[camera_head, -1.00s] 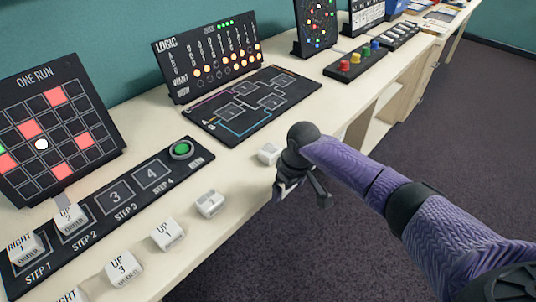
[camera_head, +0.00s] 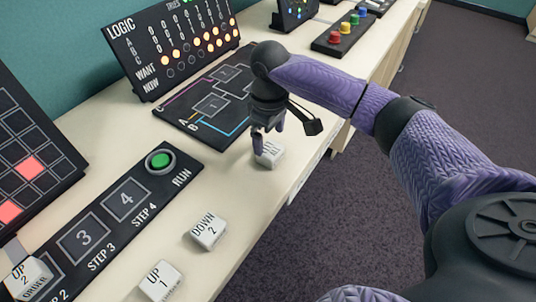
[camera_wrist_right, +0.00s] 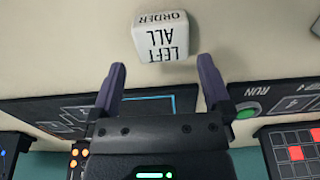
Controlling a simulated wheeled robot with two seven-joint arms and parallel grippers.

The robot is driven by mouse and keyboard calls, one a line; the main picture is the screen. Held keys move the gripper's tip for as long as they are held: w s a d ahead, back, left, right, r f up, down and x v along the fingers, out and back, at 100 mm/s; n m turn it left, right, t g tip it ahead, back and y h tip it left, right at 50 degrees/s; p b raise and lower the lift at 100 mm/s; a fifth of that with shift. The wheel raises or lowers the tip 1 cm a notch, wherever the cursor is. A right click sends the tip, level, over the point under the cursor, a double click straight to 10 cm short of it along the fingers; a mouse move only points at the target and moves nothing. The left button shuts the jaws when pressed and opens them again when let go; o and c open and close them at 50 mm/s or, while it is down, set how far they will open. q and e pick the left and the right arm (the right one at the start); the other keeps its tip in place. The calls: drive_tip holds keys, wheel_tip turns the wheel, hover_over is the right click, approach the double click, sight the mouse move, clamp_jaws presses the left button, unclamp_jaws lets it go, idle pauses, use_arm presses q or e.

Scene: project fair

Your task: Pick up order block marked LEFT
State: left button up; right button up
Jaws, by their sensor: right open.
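The order block marked LEFT (camera_wrist_right: 164,38) is a white block reading "LEFT ALL" and "ORDER" in the right wrist view, upside down there. In the head view a white block (camera_head: 270,155) stands on the table just below my right gripper (camera_head: 268,133), partly hidden by it. My right gripper is open; in the right wrist view its two fingers (camera_wrist_right: 163,85) point toward the block, which lies just beyond the fingertips and is not held. My left gripper is not in view.
Other white blocks stand on the table: DOWN 2 (camera_head: 208,232), UP 1 (camera_head: 160,282) and UP 2 (camera_head: 27,277) on the step board (camera_head: 110,240). A green RUN button (camera_head: 160,161) and a black logic panel (camera_head: 172,45) are near. The table's front edge is close to the block.

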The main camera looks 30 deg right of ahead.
sight(269, 148)
drive_tip(key=f+b, duration=0.1)
drive_tip(key=f, duration=0.1)
drive_tip(key=f+b, duration=0.1)
drive_tip(key=f, duration=0.2)
drive_tip(key=shift+s, duration=0.2)
drive_tip(key=shift+r, duration=0.25)
drive_tip(key=shift+c, duration=1.2)
drive_tip(key=c, duration=0.7)
drive_tip(key=shift+c, duration=0.8)
drive_tip(key=shift+r, duration=0.1)
